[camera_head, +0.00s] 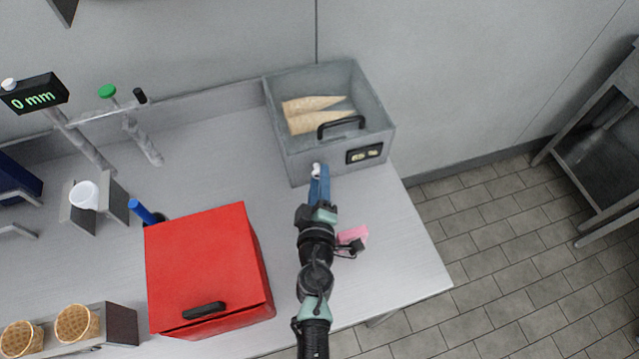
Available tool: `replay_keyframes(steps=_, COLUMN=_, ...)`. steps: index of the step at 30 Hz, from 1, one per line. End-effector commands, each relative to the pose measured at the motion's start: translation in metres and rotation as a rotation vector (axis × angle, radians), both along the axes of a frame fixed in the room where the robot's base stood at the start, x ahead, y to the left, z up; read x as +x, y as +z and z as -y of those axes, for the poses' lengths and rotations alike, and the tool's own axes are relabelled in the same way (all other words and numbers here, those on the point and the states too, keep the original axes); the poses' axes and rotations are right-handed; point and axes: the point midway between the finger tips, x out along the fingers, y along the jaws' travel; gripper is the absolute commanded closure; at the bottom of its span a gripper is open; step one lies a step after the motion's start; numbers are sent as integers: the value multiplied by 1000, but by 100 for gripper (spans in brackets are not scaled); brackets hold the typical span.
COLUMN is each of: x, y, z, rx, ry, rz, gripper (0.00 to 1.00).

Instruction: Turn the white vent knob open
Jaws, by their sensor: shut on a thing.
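The white vent knob (316,169) is small and sits low on the front face of a grey box (300,165) with a clear top. My gripper (319,178) reaches up to it from below in the picture, with blue fingers shut on the knob. The fingers hide part of the knob, so I cannot tell how far it is turned. Two cones (315,103) lie inside the box.
A black handle (341,125) and a dark label (364,154) are right of the knob. A red box (205,265) stands left of my arm, and a pink block (352,235) lies right of it. The table's right edge (425,235) is near.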

Motion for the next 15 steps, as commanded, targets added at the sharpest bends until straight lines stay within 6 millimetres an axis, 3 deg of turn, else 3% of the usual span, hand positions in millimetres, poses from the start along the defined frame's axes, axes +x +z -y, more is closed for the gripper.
replay_keyframes(steps=7, x=-1, y=-12, z=-1, rx=-167, ry=0, rz=55, gripper=100)
replay_keyframes(steps=15, x=-1, y=-11, z=-2, rx=-365, ry=0, rz=120, gripper=100)
